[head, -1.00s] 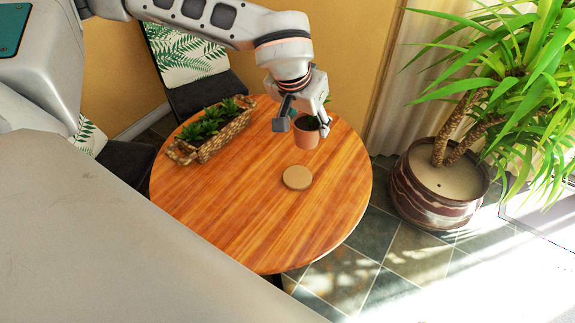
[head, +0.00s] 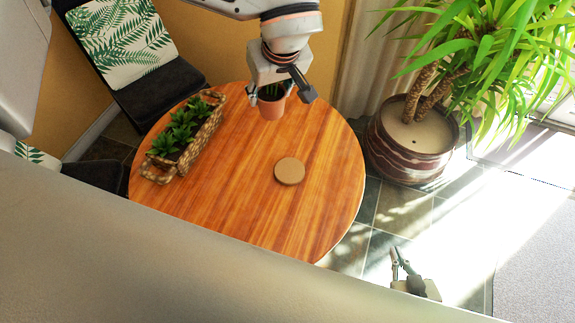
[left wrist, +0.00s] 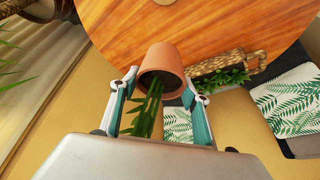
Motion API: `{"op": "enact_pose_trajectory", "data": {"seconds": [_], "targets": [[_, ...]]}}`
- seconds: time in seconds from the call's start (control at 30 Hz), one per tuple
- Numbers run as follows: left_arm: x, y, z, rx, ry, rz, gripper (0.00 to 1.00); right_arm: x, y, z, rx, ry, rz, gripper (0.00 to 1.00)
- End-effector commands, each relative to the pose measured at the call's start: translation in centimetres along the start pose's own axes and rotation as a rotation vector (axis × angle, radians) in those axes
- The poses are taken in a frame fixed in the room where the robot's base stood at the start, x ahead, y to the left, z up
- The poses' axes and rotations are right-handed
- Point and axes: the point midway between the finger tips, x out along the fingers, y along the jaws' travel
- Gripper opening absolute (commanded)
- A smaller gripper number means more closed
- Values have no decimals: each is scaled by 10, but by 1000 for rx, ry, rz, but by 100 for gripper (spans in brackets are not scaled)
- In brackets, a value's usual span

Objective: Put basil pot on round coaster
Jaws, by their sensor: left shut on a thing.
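The basil pot, a small terracotta pot (head: 272,108) with green leaves, is in my left gripper (head: 281,92), near the far edge of the table in the head view. In the left wrist view the pot (left wrist: 163,60) sits between the two fingers (left wrist: 160,100), its leaves towards the camera. I cannot tell how high its base is above the wood. The round coaster (head: 289,171), a flat tan disc, lies bare on the table, nearer the head camera than the pot. My right gripper (head: 403,263) shows small at the lower right, away from the table; its opening is unclear.
The round wooden table (head: 240,215) has a woven basket planter (head: 208,135) with green plants at its left. Clear wood surrounds the coaster. A dark chair (head: 165,95) with a leaf-print cushion stands behind. A large potted plant (head: 400,160) stands right of the table.

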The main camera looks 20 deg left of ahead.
Motion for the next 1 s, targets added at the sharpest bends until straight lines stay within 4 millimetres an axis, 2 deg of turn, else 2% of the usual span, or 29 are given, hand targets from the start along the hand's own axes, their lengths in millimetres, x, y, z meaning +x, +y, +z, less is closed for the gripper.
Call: {"op": "enact_pose_trajectory", "data": {"seconds": [0.03,0.2,0.3,0.4,0.47,1.0], "targets": [[-9,7,9,-83,1,-38,20,-3,2,-7,-1,3,1,0],[-26,17,37,-353,-2,-160,20,-7,4,-14,-3,6,3,0],[-32,19,47,-448,-3,-202,20,-8,4,-16,-4,6,3,0],[-28,19,55,-486,-4,-221,20,-9,5,-16,-4,5,3,0],[-20,19,60,-493,-4,-226,20,-9,4,-15,-5,4,3,0],[95,19,111,-491,-5,-224,20,-10,5,-17,-5,1,3,0]]}}
